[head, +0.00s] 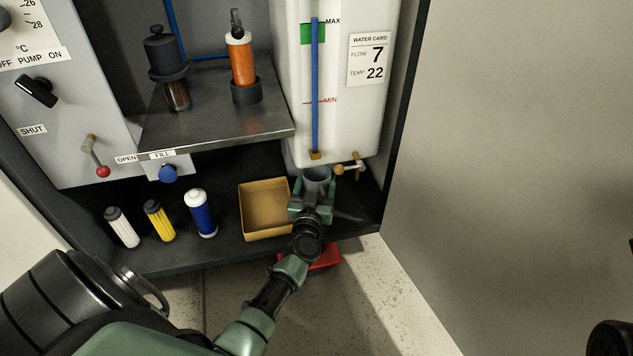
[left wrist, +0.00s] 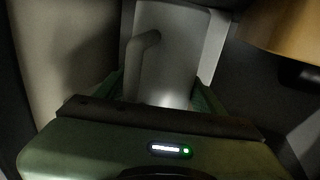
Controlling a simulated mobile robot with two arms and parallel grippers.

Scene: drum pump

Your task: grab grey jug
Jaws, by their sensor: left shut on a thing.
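The grey jug (head: 317,177) stands at the right end of the lower shelf, under the white water tank. My left gripper (head: 311,198) is shut on the jug, with a green finger on each side of it. The gripper hides the lower part of the jug in the head view. In the left wrist view the grey jug (left wrist: 185,55) fills the space between the fingers, its handle on the left side. I cannot tell whether its base touches the shelf.
The white tank (head: 292,120) with a brass tap (head: 350,167) hangs just above and beside the jug. A cardboard tray (head: 265,232) is close on the left. White, yellow and blue cartridges (head: 201,213) stand further left. A red object (head: 325,258) lies below the shelf edge.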

